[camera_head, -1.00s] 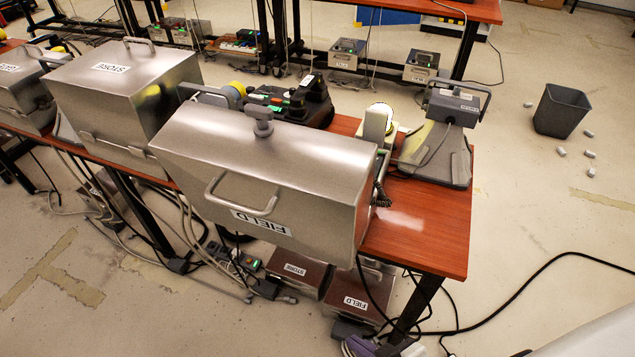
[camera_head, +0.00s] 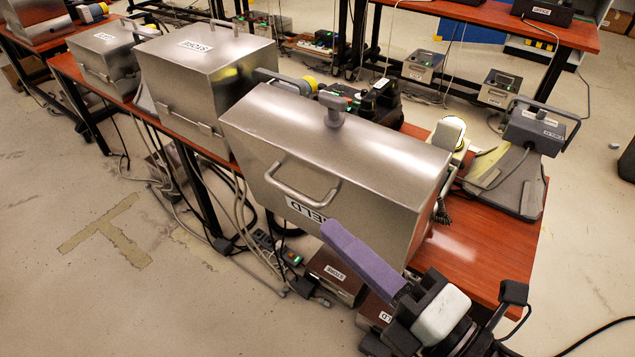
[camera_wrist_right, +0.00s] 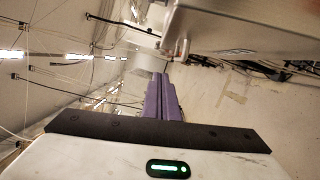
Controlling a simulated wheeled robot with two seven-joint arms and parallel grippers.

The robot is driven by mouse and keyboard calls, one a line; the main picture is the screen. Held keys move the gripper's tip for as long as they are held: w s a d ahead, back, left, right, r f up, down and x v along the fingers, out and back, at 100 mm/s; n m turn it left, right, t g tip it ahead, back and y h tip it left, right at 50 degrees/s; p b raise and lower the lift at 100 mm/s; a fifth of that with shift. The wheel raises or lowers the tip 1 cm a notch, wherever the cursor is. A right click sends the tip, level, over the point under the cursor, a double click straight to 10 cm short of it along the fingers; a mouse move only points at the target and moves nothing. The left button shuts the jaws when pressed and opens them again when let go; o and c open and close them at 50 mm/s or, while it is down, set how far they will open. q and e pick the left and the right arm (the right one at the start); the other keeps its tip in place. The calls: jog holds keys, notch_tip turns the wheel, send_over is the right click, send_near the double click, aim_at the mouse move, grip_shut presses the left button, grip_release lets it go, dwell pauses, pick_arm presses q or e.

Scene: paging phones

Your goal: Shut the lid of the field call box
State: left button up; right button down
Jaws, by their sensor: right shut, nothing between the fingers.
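The field call box (camera_head: 335,140) is a large brushed-metal box on the red-brown table. Its near sloping face carries a bar handle (camera_head: 290,192) and a FIELD label (camera_head: 303,211), partly covered by my gripper. I cannot tell how far open the lid is. My right gripper (camera_head: 330,230), with long purple fingers, is shut and empty. Its tips overlap the near face just below the handle's right end; contact is unclear. In the right wrist view, the fingers (camera_wrist_right: 158,98) point toward a metal edge and handle end (camera_wrist_right: 183,48). My left gripper is not in view.
A STORE box (camera_head: 205,85) stands close on the left. A dark phone (camera_head: 380,100) is behind the field box, and a grey device (camera_head: 535,130) stands at the table's right end. Smaller boxes (camera_head: 335,277) and cables lie below. Floor at the lower left is clear.

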aim_at(319, 180)
jog(key=p+x, duration=0.2)
jog(key=x, duration=0.6)
jog(key=shift+w+r, duration=0.1)
jog(key=shift+r, duration=0.05)
jog(key=w+d, duration=0.1)
jog(key=w+p, duration=0.1)
jog(key=shift+w+d+r, duration=0.1)
jog(key=shift+w+d, duration=0.2)
jog(key=shift+d, duration=0.1)
jog(key=shift+w+d, duration=0.2)
jog(key=shift+w, duration=0.15)
jog(key=shift+d+r, duration=0.1)
